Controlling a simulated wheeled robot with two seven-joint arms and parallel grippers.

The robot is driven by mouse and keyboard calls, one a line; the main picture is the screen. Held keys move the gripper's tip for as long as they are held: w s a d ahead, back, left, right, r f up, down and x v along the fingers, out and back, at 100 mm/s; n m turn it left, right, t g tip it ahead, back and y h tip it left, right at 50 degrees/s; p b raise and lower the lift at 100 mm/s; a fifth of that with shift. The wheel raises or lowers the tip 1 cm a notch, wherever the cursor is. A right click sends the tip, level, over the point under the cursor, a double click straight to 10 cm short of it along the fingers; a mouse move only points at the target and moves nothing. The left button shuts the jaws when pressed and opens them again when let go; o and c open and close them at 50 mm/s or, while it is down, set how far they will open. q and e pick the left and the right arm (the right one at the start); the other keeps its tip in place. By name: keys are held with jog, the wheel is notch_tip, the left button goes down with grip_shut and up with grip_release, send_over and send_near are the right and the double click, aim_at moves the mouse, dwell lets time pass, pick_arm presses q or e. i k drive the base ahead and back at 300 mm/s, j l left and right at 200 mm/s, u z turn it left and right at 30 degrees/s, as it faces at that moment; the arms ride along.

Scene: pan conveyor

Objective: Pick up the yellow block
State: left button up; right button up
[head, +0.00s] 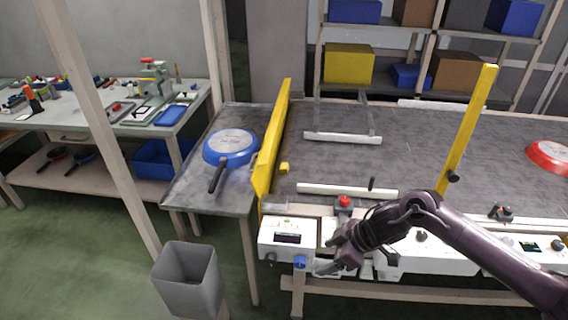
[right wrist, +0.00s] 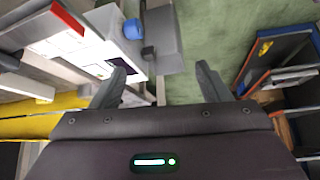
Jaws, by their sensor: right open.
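A small yellow block (head: 284,168) is on the dark conveyor surface, close to the right side of the long yellow guide rail (head: 271,140); I cannot tell whether they touch. My right gripper (head: 326,267) is in front of the conveyor, beside the white control boxes, below and to the right of the block in the head view. In the right wrist view the right gripper (right wrist: 160,68) has its two fingers apart with nothing between them. The block cannot be made out in the right wrist view. My left gripper is not in view.
A blue pan (head: 231,146) lies left of the guide rail and a red pan (head: 549,154) at the far right. A second yellow rail (head: 466,130) stands to the right. White bars (head: 346,190) cross the conveyor. A grey bin (head: 187,280) stands on the floor at front left.

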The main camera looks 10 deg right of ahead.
aim_at(284, 167)
jog(key=i, duration=1.45)
